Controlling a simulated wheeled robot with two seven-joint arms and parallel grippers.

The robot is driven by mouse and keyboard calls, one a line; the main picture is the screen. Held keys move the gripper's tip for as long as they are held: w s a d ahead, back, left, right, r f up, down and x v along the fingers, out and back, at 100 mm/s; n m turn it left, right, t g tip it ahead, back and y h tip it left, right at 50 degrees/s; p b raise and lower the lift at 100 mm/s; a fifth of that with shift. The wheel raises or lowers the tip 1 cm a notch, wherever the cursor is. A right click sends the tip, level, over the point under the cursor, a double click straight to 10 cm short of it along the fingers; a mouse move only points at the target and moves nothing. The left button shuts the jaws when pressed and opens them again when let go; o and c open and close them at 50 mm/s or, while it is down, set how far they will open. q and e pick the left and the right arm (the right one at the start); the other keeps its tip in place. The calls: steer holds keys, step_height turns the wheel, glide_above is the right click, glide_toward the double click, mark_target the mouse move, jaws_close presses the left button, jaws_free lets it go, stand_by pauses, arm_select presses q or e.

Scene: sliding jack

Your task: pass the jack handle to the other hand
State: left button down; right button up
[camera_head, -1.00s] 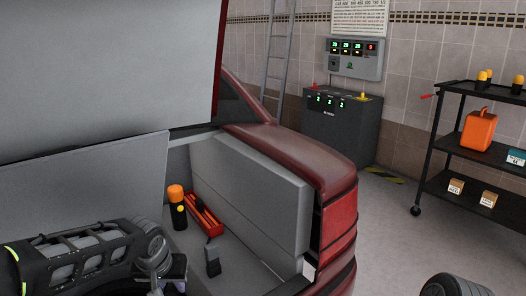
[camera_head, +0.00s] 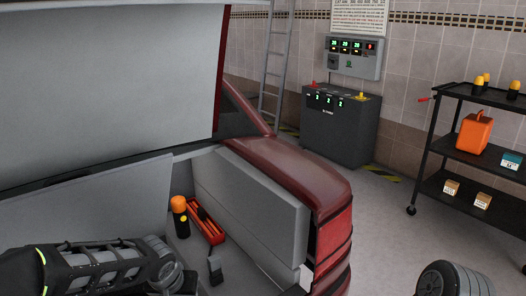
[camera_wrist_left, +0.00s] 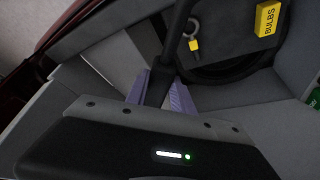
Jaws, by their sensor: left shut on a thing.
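In the left wrist view my left gripper (camera_wrist_left: 160,95) has its pale purple fingers shut on a dark bar, which I take to be the jack handle (camera_wrist_left: 180,25). The bar runs up from between the fingers to the top edge of the picture. Its lower end is hidden by the gripper body. In the head view my left forearm reaches in from the lower left over the car's open trunk. The left fingers and the handle cannot be made out there. My right gripper is not in view.
The trunk holds an orange-topped black flashlight (camera_head: 180,215), a red tray (camera_head: 205,224) and a small dark upright object (camera_head: 215,270). The wrist view shows a yellow BULBS box (camera_wrist_left: 267,19) and a yellow-tagged ring (camera_wrist_left: 194,42).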

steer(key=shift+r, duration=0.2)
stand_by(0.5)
arm_select(q)
steer(key=d+r+m+h, duration=0.1)
steer(key=d+m, duration=0.3)
steer(key=d, duration=0.4)
steer(key=d+r+m+g+h, duration=0.1)
steer(key=d+r+m, duration=0.3)
steer(key=d, duration=0.5)
steer(key=shift+s+r+h, duration=0.2)
steer(key=shift+s+h, duration=0.05)
steer(key=shift+h, duration=0.25)
steer(key=shift+d, duration=0.1)
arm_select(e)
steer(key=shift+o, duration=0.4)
